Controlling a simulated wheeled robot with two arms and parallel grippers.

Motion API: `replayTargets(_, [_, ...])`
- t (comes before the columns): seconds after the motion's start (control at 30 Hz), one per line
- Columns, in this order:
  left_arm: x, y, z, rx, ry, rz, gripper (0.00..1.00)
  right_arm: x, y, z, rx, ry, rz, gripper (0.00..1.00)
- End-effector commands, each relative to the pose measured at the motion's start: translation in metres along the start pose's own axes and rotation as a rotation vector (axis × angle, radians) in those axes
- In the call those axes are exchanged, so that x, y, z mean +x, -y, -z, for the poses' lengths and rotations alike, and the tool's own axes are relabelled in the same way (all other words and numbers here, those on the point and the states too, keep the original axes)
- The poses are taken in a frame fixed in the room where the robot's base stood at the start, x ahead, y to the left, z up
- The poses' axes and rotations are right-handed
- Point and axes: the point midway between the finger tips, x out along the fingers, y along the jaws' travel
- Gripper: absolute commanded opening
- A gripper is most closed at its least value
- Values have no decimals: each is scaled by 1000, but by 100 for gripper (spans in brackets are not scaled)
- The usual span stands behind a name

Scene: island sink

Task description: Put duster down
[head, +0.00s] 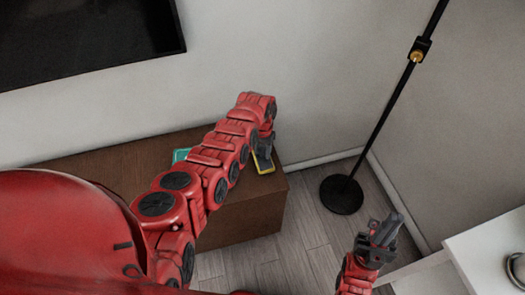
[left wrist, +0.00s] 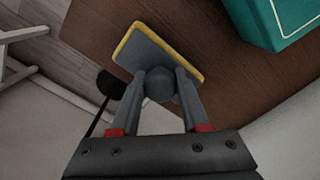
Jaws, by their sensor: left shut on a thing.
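The duster (left wrist: 150,48) is a flat grey pad with a yellow edge and a rounded grey knob. It shows in the left wrist view between the fingers of my left gripper (left wrist: 160,88), which is shut on the knob. In the head view the duster (head: 264,163) is at the right end of a brown wooden cabinet (head: 245,208), partly hidden by my left gripper (head: 266,146). I cannot tell if the pad touches the top. My right gripper (head: 383,232) is at the lower right, over the floor and apart from the duster; its jaw gap is unclear.
A teal box (head: 181,155) lies on the cabinet, mostly behind my left arm; it also shows in the left wrist view (left wrist: 262,30). A black lamp stand (head: 342,194) is on the floor right of the cabinet. A white table (head: 490,245) is at the right.

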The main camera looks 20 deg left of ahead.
Motion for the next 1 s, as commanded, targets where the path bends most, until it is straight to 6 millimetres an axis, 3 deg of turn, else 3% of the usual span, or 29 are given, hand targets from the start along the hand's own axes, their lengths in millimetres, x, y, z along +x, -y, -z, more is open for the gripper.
replayTargets(0.27, [4,0,0,0,-1,0,0,-4,0,-1,0,0,0,0])
replayTargets(0.3, [3,0,0,0,-1,0,51,-2,0,0,0,0,0,0])
replayTargets(0.43, [2,0,0,0,-1,0,74,-2,0,0,0,0,0,0])
replayTargets(0.73, [1,0,0,0,-1,0,75,-1,0,0,0,0,0,0])
replayTargets(1.0, [-17,-1,1,2,-3,0,75,4,0,1,0,0,0,0])
